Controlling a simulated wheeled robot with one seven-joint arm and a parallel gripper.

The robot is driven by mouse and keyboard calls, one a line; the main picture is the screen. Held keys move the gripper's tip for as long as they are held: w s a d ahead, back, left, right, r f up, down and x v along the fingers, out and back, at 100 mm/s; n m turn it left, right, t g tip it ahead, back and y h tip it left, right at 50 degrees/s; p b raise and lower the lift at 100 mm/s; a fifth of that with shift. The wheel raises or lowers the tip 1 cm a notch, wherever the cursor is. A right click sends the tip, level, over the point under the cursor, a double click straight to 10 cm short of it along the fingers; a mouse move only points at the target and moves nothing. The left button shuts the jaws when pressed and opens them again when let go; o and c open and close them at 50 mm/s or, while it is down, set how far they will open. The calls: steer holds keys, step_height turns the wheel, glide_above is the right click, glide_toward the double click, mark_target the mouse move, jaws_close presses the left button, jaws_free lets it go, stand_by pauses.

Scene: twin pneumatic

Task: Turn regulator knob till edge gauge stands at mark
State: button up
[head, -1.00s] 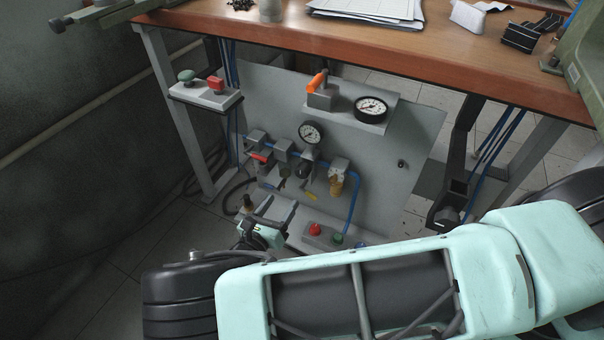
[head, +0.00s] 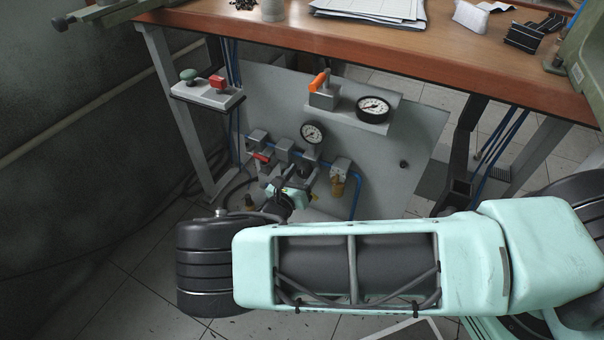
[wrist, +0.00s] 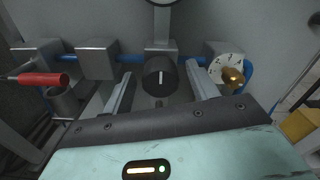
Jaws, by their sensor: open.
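The regulator knob (wrist: 160,76) is round and black with a white line that points nearly straight up in the wrist view. My gripper (wrist: 160,67) is open, one finger on each side of the knob, with a visible gap on both sides. In the head view my gripper (head: 293,190) is at the lower panel and mostly covers the knob. One round white gauge (head: 312,132) stands above the regulator. Another gauge (head: 373,108) sits on the upper shelf, nearer the bench edge. Which is the edge gauge, its needle and its mark are too small to tell.
A red-handled valve (wrist: 40,79) is left of the knob, and a brass part (wrist: 233,78) with a white dial is to the right. The bench top (head: 230,22) overhangs the panel (head: 400,130).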

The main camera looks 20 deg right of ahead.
steer(key=c, duration=1)
